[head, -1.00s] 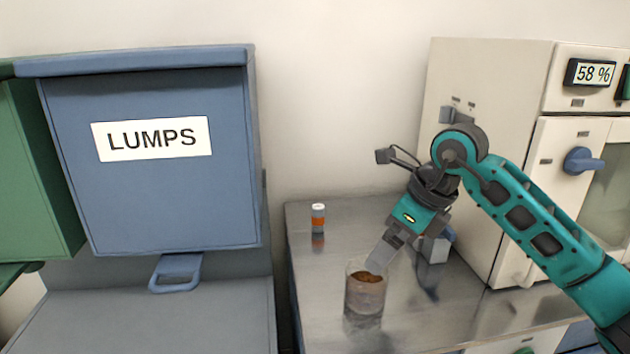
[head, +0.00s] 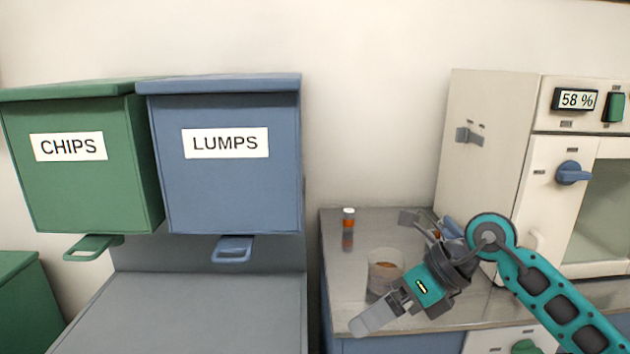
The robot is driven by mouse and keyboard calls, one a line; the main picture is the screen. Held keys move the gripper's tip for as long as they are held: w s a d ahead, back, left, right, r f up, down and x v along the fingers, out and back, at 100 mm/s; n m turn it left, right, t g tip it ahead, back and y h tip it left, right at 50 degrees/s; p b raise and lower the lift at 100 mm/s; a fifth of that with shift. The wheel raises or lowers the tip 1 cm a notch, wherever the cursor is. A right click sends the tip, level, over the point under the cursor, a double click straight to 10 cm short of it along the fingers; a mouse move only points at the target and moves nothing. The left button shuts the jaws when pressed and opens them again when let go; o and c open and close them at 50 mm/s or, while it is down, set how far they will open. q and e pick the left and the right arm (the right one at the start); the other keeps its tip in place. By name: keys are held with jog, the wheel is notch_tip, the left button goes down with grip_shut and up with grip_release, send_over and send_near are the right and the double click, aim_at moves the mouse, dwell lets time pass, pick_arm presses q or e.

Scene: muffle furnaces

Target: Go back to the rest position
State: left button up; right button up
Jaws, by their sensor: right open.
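My right gripper (head: 374,314) is in front of the steel counter's near edge, its fingers pointing down and left. It is open, and nothing shows between its fingers. A glass beaker (head: 384,266) with brown contents stands on the counter just behind the gripper, partly covered by it. My left gripper is not in view.
A small orange-and-white bottle (head: 348,222) stands on the steel counter (head: 338,275). A white furnace (head: 490,135) reading 58 % stands at the right. Blue LUMPS (head: 225,190) and green CHIPS (head: 80,190) bins hang at the left, above a grey surface (head: 200,310).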

jog(key=s+a+r+m+y+p, duration=0.1)
jog(key=s+a+r+m+y, duration=0.3)
jog(key=a+y, duration=0.4)
jog(key=d+f+m+t+h+p, duration=0.1)
jog(key=d+f+m+t+h, duration=0.25)
jog(key=m+t, duration=0.7)
jog(key=d+f+m+t+h+p, duration=0.25)
jog(key=d+m+t, duration=0.3)
jog(key=m, duration=0.95)
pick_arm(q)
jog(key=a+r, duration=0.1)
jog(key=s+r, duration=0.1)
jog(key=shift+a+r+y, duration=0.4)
pick_arm(e)
jog(key=s+d+f+m+g+h, duration=0.3)
jog(key=s+f+m, duration=0.3)
jog(key=f, duration=0.3)
jog(key=s+d+f+m+g+h, duration=0.3)
jog(key=s+f+m+h, duration=0.2)
jog(key=f, duration=0.5)
jog(key=s+m, duration=0.2)
jog(key=shift+s+d+f+g, duration=0.25)
jog(key=shift+s+d+g, duration=0.05)
jog(key=shift+d, duration=0.1)
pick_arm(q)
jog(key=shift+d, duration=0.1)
pick_arm(e)
jog(key=shift+m, duration=0.25)
